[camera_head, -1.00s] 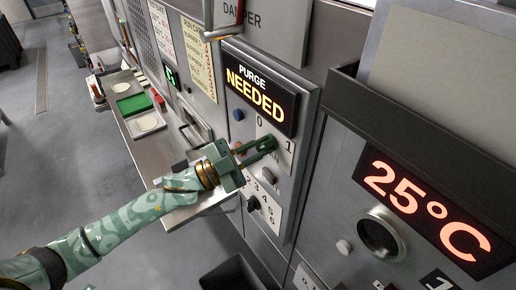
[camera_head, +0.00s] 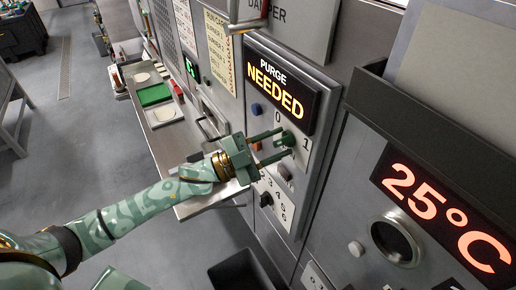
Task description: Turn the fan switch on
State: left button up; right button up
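The control panel (camera_head: 322,150) has a small green switch knob (camera_head: 289,139) beside the marks 0 and 1. I cannot read a fan label on it or tell which mark it points to. My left gripper (camera_head: 287,141) is open, its two fingertips apart at the green knob, one above and one below. Whether they touch it I cannot tell. The gripper comes in from the left. My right gripper is not in view.
A lit display (camera_head: 283,87) above the knobs reads PURGE NEEDED. A blue knob (camera_head: 256,109), an orange knob (camera_head: 257,146), a grey knob (camera_head: 285,173) and a black knob (camera_head: 265,199) are nearby. A temperature display (camera_head: 440,215) reads 25°C. A metal shelf (camera_head: 172,150) lies left.

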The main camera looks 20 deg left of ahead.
pick_arm(q)
jog(key=b+v, duration=0.4)
jog(key=v, duration=1.2)
jog(key=shift+b, duration=0.4)
jog(key=shift+s+a+f, duration=0.1)
jog(key=shift+f, duration=0.05)
